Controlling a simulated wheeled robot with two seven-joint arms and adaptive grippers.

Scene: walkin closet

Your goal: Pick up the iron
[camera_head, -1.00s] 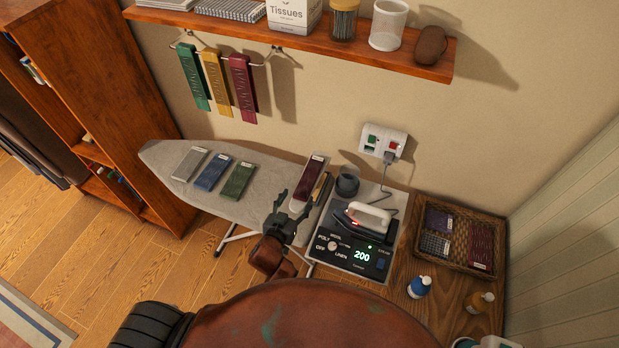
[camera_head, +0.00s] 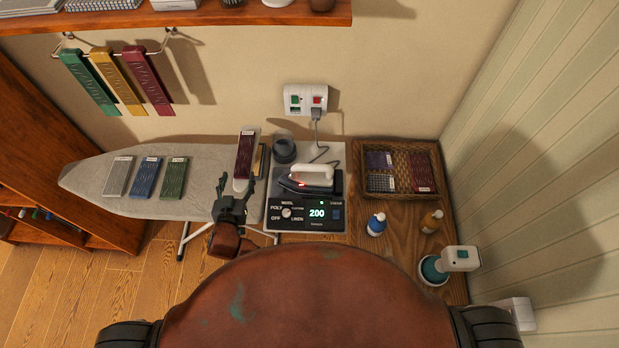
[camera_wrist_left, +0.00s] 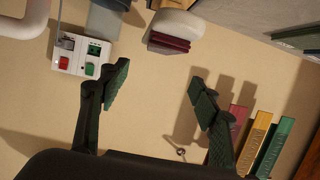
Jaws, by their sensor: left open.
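The iron (camera_head: 312,178) has a white handle and a dark body with a small red light. My left gripper (camera_head: 235,190) is to the left of the station, in front of the ironing board's right end, apart from the iron. In the left wrist view the left gripper (camera_wrist_left: 158,90) is open with nothing between its fingers. The iron cannot be made out in the wrist view. My right gripper is not in view.
The ironing board (camera_head: 90,179) holds several folded cloths. A wicker basket (camera_head: 436,190), a blue bottle (camera_head: 376,225) and an amber bottle (camera_head: 432,222) stand right of the station. A wall socket (camera_head: 305,99) with a plugged cord is behind. A shelf (camera_head: 230,16) overhangs the back.

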